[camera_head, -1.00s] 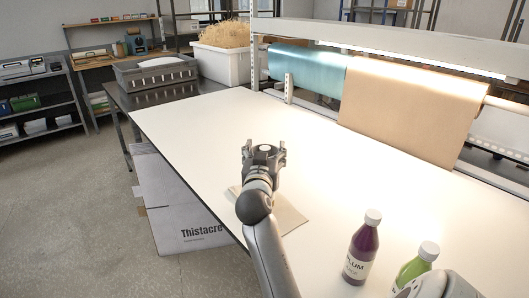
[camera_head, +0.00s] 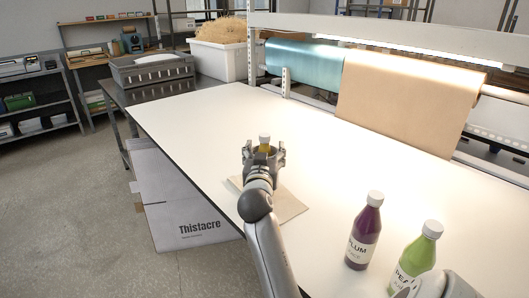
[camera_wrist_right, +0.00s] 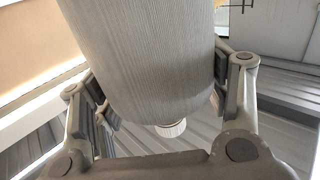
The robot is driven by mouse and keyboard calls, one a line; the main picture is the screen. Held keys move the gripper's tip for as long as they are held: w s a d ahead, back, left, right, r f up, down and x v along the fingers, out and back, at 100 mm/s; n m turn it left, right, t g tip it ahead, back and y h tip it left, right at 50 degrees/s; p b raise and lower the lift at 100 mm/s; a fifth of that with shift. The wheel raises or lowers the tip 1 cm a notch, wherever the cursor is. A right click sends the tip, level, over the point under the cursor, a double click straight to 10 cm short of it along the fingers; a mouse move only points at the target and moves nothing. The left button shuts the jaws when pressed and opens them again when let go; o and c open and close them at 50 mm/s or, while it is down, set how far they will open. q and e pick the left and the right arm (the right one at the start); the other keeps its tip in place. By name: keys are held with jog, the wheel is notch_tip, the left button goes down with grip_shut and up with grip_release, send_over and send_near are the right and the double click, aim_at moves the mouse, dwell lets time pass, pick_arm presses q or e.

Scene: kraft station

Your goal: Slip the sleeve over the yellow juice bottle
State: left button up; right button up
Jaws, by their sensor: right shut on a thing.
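My right gripper (camera_head: 264,154), at the middle of the bench in the head view, is shut on a pale ribbed sleeve (camera_wrist_right: 145,50). The sleeve fills the upper middle of the right wrist view, between the two fingers. The yellow juice bottle (camera_head: 264,149) shows its white cap and a bit of yellow neck between the fingers in the head view. Its white cap (camera_wrist_right: 172,128) also shows past the sleeve's rim in the wrist view. The sleeve appears to be around the bottle; the bottle's body and base are hidden. My left gripper is not in view.
A purple plum bottle (camera_head: 364,235) and a green bottle (camera_head: 415,258) stand at the front right. A flat tan sheet (camera_head: 290,208) lies under my right arm. Paper rolls (camera_head: 400,100) hang at the back. The white bench top (camera_head: 200,115) is clear at the left.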

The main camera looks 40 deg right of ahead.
jog(key=o, duration=0.7)
jog(key=shift+o, duration=0.2)
jog(key=v, duration=0.7)
jog(key=shift+s+a, duration=0.2)
